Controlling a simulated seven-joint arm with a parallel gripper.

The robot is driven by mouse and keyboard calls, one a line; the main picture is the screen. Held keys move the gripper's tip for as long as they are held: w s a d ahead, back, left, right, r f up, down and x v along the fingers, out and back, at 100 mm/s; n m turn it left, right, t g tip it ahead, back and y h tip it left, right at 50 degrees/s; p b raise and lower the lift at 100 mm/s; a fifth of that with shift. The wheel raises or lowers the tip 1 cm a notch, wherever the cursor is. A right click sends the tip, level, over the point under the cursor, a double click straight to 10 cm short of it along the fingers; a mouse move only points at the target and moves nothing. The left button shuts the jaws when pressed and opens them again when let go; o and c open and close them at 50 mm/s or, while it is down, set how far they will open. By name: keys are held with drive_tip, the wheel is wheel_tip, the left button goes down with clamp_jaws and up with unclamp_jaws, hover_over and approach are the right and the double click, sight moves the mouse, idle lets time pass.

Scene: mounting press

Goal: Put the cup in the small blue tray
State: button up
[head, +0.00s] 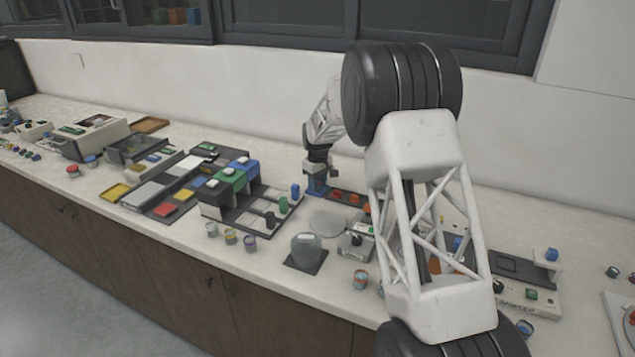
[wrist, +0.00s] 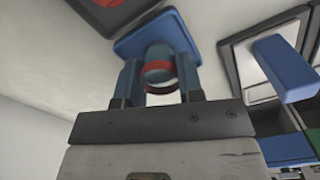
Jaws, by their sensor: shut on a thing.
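The cup (wrist: 158,77) shows in the wrist view as a small round vessel with a red band, between the two fingers of my gripper (wrist: 158,66). My gripper is shut on it. The small blue tray (wrist: 130,45) lies just beyond and under the cup. I cannot tell whether the cup touches it. In the head view my gripper (head: 317,171) points down at the blue tray (head: 317,188), near the back of the counter. The cup cannot be made out in that view.
A blue block (head: 295,190) stands left of the tray; it also shows in the wrist view (wrist: 287,68). A dark tray with red discs (head: 345,197) adjoins on the right. A round grey plate (head: 328,222) and a grey jug (head: 305,250) stand in front.

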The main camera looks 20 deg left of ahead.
drive_tip(key=shift+f, duration=0.1)
drive_tip(key=o, duration=0.9)
wheel_tip(320, 180, up, 12)
drive_tip(key=shift+r, duration=0.1)
idle(0.5)
idle(0.6)
